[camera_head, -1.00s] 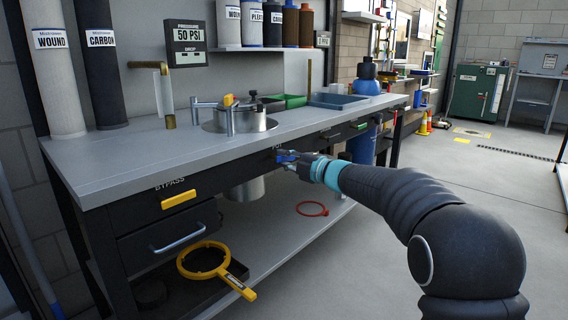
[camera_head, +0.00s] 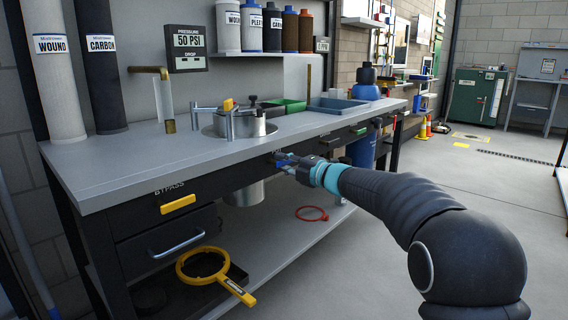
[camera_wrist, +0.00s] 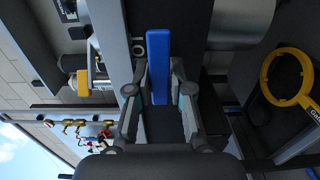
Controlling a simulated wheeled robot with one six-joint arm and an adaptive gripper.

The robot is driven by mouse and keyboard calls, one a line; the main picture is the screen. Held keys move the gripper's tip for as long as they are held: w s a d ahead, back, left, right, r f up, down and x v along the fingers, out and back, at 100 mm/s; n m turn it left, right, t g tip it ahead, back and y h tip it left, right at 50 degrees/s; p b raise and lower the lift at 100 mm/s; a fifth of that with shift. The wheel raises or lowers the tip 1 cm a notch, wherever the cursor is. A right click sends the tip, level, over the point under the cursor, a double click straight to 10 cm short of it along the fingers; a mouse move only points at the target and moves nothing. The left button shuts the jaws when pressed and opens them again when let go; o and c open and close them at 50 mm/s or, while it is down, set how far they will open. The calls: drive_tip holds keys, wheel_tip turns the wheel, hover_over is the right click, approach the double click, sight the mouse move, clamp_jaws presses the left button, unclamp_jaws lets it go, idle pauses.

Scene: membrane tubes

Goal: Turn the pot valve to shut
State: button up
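In the head view the blue handle (camera_head: 281,158) is small and partly covered by my gripper (camera_head: 289,164). In the wrist view my gripper (camera_wrist: 160,70) has one finger on each side of the bar, close against it, and appears shut on it. The metal pot (camera_head: 236,122) stands sunk in the benchtop above.
A yellow bypass handle (camera_head: 178,203) is on the panel to the left, above a drawer pull (camera_head: 178,240). A yellow ring wrench (camera_head: 205,266) and a red ring (camera_head: 312,213) lie on the lower shelf. A gauge (camera_head: 187,48) reads 50 PSI. The floor to the right is open.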

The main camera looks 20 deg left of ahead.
drive_tip(key=shift+o, duration=1.3)
drive_tip(key=shift+d, duration=0.1)
drive_tip(key=v, duration=1.1)
drive_tip(key=shift+s+d, duration=0.2)
drive_tip(key=shift+d, duration=0.15)
